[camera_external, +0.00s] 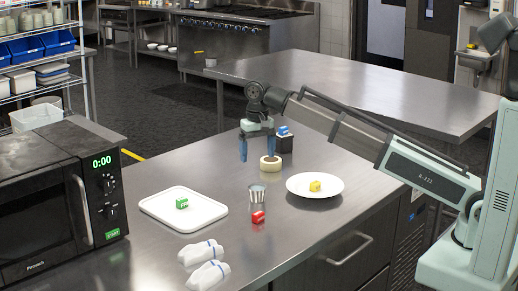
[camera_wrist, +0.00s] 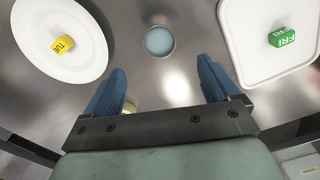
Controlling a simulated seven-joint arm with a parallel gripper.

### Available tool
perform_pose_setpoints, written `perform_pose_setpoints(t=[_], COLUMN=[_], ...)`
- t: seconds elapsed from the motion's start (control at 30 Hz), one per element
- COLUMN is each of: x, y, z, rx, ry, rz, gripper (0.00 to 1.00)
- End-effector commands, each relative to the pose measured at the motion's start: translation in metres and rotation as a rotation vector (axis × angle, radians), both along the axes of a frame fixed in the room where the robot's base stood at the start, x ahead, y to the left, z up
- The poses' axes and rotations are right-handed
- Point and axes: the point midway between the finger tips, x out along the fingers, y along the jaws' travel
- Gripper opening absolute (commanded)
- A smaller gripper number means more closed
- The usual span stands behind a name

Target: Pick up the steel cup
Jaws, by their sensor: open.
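The steel cup (camera_external: 257,194) is a small grey metal cup standing upright on the steel counter, between the white tray and the white plate. In the wrist view the cup (camera_wrist: 159,41) shows from above as a round rim with a pale blue-grey inside. My gripper (camera_external: 257,148) hangs above the counter, fingers pointing down, on the far side of the cup and apart from it. In the wrist view my gripper (camera_wrist: 160,75) has its blue fingers spread wide with nothing between them; the cup lies ahead of the gap.
A red block (camera_external: 258,217) sits just in front of the cup. The plate (camera_external: 298,191) holds a yellow block, the tray (camera_external: 159,209) a green one. A cream roll (camera_external: 270,169) and black box (camera_external: 286,147) stand near my fingers. A microwave (camera_external: 45,200) is at left.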

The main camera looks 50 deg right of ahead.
Motion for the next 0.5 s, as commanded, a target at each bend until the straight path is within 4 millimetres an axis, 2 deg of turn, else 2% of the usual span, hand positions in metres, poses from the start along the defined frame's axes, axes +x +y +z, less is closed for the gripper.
perform_pose_setpoints(t=[0.5], x=[-0.0013], y=[-0.0005], z=[-0.0003], rx=[0.0], ry=[0.003], rz=[-0.976], gripper=[0.89])
